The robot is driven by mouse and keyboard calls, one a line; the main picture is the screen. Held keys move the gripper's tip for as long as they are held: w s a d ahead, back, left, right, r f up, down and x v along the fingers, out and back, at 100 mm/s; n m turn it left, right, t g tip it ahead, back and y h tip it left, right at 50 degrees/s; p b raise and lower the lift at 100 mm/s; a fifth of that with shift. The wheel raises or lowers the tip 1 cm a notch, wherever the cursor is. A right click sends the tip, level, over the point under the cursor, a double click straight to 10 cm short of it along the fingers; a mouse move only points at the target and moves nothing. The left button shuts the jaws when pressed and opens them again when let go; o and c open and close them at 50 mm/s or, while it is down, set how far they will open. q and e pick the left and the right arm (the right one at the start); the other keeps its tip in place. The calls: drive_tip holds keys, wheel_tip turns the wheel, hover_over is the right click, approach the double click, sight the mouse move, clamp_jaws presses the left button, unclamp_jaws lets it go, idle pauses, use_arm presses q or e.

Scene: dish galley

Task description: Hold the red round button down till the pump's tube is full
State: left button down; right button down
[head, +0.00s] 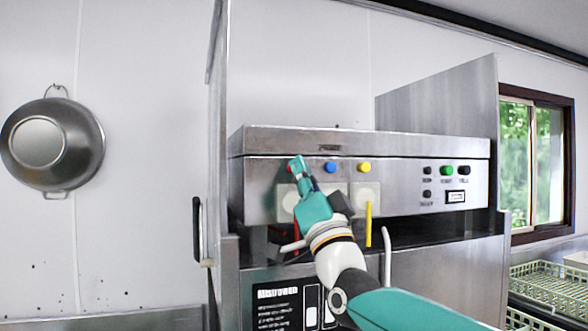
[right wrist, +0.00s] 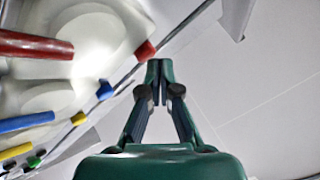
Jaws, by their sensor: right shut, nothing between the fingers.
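The red round button (head: 289,168) is on the steel front panel, mostly hidden behind my right gripper in the head view. It shows as a red knob (right wrist: 145,50) in the right wrist view. My right gripper (head: 296,163) is shut and empty, its tips right at the button; I cannot tell whether they touch or press it. The tips (right wrist: 158,68) appear just beside the knob in the wrist view. A red tube (right wrist: 35,45) shows there by a white round pump face; how full it is I cannot tell. My left gripper is out of view.
A blue button (head: 330,167) and a yellow button (head: 364,167) sit to the right, with a yellow tube (head: 369,223) below. A green button (head: 447,170) is among dark ones further right. A metal colander (head: 37,143) hangs at left; crates (head: 545,283) stand lower right.

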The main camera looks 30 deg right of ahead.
drive_tip(key=shift+w+d, duration=0.1)
drive_tip(key=shift+w, duration=0.3)
idle(0.3)
drive_tip(key=shift+s, duration=0.1)
drive_tip(key=shift+s+a+b, duration=0.2)
drive_tip(key=shift+s+b, duration=0.55)
drive_tip(key=shift+b, duration=0.05)
drive_tip(key=shift+s+f, duration=0.1)
drive_tip(key=s+b, duration=0.1)
drive_tip(key=s, duration=0.1)
drive_tip(key=s+a+b, duration=0.1)
drive_tip(key=s+b, duration=0.1)
drive_tip(key=shift+s, duration=0.35)
idle(0.5)
